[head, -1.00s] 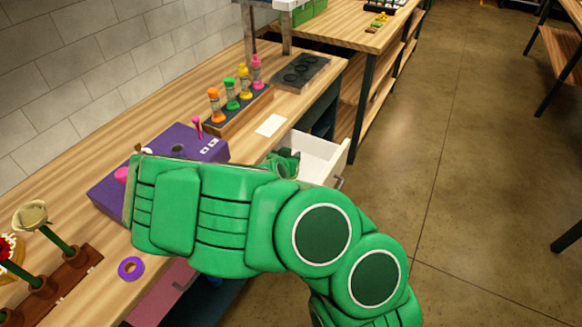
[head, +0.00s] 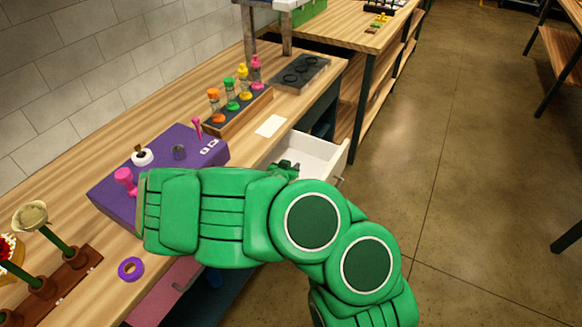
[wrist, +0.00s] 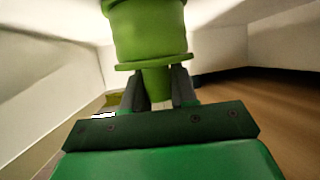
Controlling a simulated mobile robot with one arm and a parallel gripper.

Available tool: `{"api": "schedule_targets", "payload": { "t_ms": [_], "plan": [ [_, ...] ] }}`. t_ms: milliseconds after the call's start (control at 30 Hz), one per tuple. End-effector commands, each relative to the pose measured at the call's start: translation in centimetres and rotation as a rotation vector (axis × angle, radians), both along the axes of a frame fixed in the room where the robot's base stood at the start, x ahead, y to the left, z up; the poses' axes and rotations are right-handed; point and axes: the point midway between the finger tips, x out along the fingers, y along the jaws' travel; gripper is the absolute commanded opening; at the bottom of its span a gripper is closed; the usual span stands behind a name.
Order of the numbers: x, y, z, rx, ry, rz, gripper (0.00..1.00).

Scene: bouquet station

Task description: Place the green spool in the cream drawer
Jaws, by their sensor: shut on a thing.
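The cream drawer (head: 325,153) stands pulled open at the bench's front edge in the head view, its handle on the right end. My gripper (wrist: 158,82) is shut on the green spool (wrist: 148,35) in the wrist view, with its fingers around the narrow lower stem below a flange. Pale walls surround the spool there. In the head view a bit of my gripper (head: 286,168) shows at the drawer's left side, low within or against it. My green arm hides the spool in that view. I cannot tell whether the spool touches the drawer bottom.
A purple box (head: 120,205) with pink pegs and a white-topped piece sits left of my arm. A purple ring (head: 131,269) lies near the front edge. A rack of colored bottles (head: 240,110) and a white card (head: 270,125) are behind the drawer. A pink drawer (head: 165,295) is below.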

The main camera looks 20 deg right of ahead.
Motion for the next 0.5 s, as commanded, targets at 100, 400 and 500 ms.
{"api": "schedule_targets", "payload": {
  "t_ms": [100, 400, 500],
  "plan": [
    [0.00, -0.01, -0.06, 0.000, 0.000, 0.000, 0.39],
    [0.00, -0.01, -0.05, 0.000, 0.000, 0.000, 0.53],
    [0.01, -0.03, 0.05, 0.000, 0.000, 0.000, 0.53]
  ]
}}
